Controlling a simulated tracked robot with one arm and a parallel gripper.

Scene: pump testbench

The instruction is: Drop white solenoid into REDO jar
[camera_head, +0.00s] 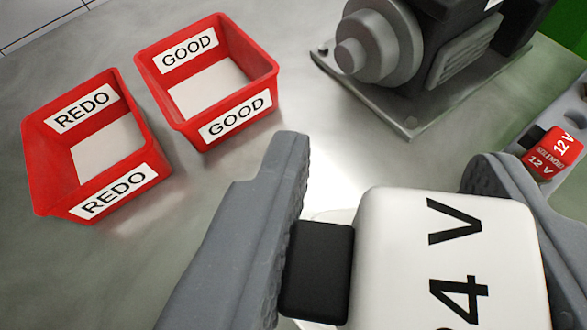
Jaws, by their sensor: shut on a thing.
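The white solenoid (450,260) is large in the foreground, with black "4 V" lettering and a black block on its left side. My gripper (385,170) is shut on it, one grey finger on each side. The red REDO jar (160,172) is an open bin at the left, with white REDO labels on two walls. Its visible floor is bare, showing a pale patch. My gripper and the solenoid are to the right of the jar in the picture and not over it.
A red GOOD bin (271,74) stands just right of the REDO jar and looks empty. A grey pump motor (385,45) on a metal plate is at the top right. A red 12 V solenoid (552,152) is at the right edge. The grey table between is clear.

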